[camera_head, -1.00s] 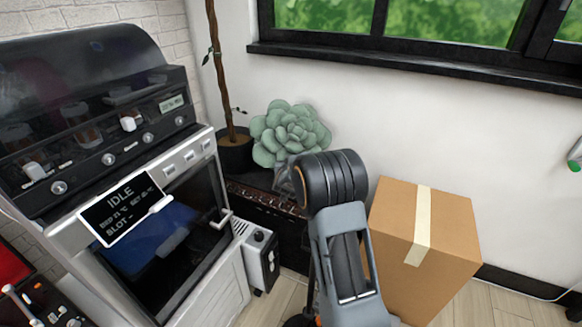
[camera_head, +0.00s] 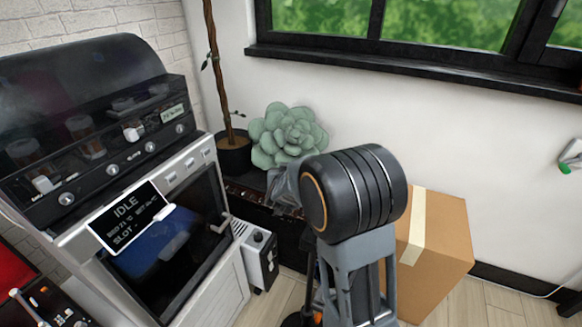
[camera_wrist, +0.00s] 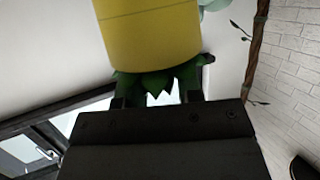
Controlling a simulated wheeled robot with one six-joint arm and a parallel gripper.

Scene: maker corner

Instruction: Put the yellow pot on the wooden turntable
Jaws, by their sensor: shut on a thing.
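The yellow pot (camera_wrist: 150,38) with dark green leaves (camera_wrist: 155,82) fills the top middle of the wrist view. That view appears upside down, with the window low at the left. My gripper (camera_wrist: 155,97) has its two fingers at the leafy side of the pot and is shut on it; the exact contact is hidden. The pot appears roughly upright and clear of any surface that I can see. In the head view my arm hides the gripper and pot. The wooden turntable shows in neither view.
A grey machine with a display (camera_head: 125,215) stands at the left. A succulent (camera_head: 287,135) and a black pot with a trunk (camera_head: 233,155) stand behind it. A cardboard box (camera_head: 440,250) stands right of my arm. A window (camera_head: 420,25) is in the back wall.

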